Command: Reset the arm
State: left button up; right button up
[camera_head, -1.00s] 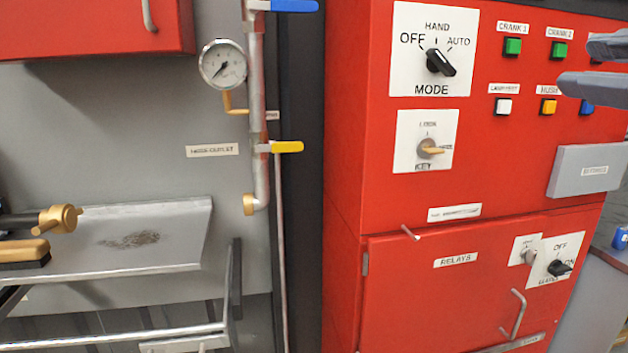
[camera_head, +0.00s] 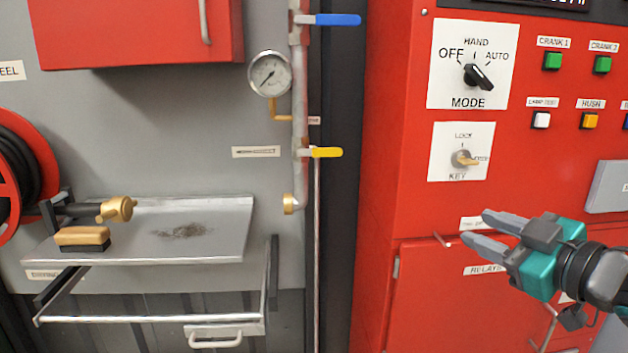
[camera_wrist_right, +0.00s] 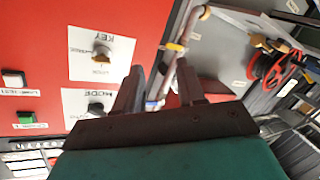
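My right gripper (camera_head: 484,232) comes in from the right in the head view. Its two grey fingers are apart with nothing between them, and it hangs in front of the red control cabinet (camera_head: 380,200), below the key switch (camera_head: 464,159). In the right wrist view its fingers (camera_wrist_right: 160,90) also stand apart and empty. The key switch also shows in the wrist view (camera_wrist_right: 99,50). My left gripper is not in view.
A tray (camera_head: 215,245) at the left carries a wooden brush (camera_head: 82,236) and a brass nozzle (camera_head: 116,209). A pipe with a blue lever (camera_head: 337,20), a yellow lever (camera_head: 326,152) and a gauge (camera_head: 269,74) stands left of the cabinet. A hose reel (camera_head: 38,165) is at far left.

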jog(key=s+a+f+m+g+h+p, duration=0.1)
jog(key=s+a+f+m, duration=0.15)
jog(key=f, duration=0.85)
jog(key=s+a+f+m+g+h+p, duration=0.1)
jog(key=s+f+m, duration=0.2)
jog(key=f, duration=0.9)
jog(key=s+a+f+m+g+h, duration=0.2)
jog(key=s+a+f, duration=0.2)
jog(key=s+f, duration=0.8)
jog(key=shift+s+a+f+h, duration=0.15)
jog(key=shift+s+f+h, duration=0.2)
jog(key=shift+f, duration=0.35)
jog(key=shift+w+m, duration=0.1)
jog(key=shift+m, duration=0.15)
